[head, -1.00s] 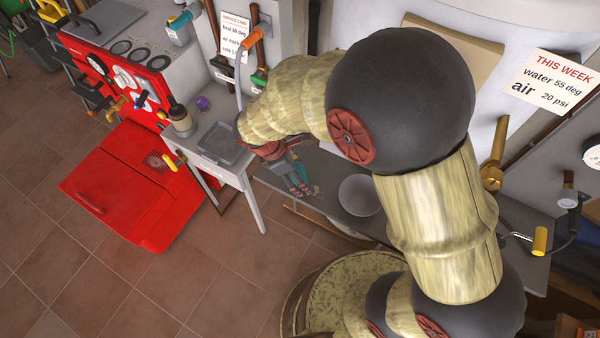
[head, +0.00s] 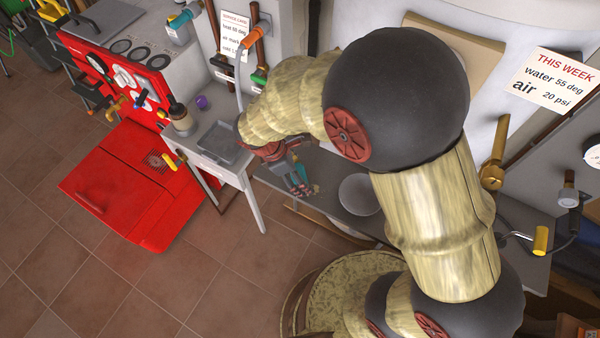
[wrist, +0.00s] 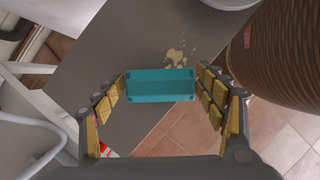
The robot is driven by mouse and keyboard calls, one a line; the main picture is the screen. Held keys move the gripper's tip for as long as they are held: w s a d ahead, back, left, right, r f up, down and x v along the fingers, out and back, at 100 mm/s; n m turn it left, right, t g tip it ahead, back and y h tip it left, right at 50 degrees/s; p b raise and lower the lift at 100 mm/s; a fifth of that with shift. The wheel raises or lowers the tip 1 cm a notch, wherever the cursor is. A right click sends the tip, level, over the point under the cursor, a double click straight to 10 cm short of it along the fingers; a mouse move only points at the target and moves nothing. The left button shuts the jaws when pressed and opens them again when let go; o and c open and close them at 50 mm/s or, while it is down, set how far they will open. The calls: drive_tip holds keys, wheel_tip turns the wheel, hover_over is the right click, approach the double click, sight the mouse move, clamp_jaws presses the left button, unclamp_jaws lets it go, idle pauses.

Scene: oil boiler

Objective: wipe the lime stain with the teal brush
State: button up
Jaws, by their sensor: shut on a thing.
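My gripper (wrist: 160,92) is shut on the teal brush (wrist: 160,85), which lies crosswise between the two fingers in the wrist view. A bit of the teal brush also shows at my gripper in the head view (head: 299,170). The lime stain (wrist: 176,56) is a group of yellowish blotches on the grey bench top (wrist: 150,38), just beyond the brush in the wrist view. The brush partly covers the stain's near side there. In the head view my gripper (head: 303,190) is over the left part of the bench, and I cannot make out the stain clearly.
A round grey dish (head: 360,194) sits on the bench right of my gripper. A brown ribbed cylinder (wrist: 285,50) stands close on the right in the wrist view. A small grey table with a tray (head: 218,145) and a red cabinet (head: 130,185) are at left.

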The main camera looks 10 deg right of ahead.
drive_tip(key=shift+f, duration=0.6)
drive_tip(key=shift+d, duration=0.1)
drive_tip(key=shift+s+d+r, duration=0.2)
drive_tip(key=shift+s+d, duration=0.65)
drive_tip(key=shift+d, duration=0.2)
drive_tip(key=shift+s+d+f+p, duration=0.1)
drive_tip(key=shift+s+d+p, duration=0.15)
drive_tip(key=shift+s+d, duration=0.35)
drive_tip(key=shift+s+d+f+p, duration=0.1)
drive_tip(key=shift+s+d+p, duration=0.1)
drive_tip(key=shift+s+d, duration=0.35)
drive_tip(key=shift+s+d+p, duration=0.2)
drive_tip(key=shift+s+d, duration=0.15)
drive_tip(key=shift+d, duration=0.25)
drive_tip(key=shift+s+d+p, duration=0.15)
drive_tip(key=shift+s+d, duration=0.2)
drive_tip(key=shift+d, duration=0.25)
drive_tip(key=shift+s, duration=0.1)
drive_tip(key=shift+f, duration=0.1)
drive_tip(key=shift+c, duration=0.4)
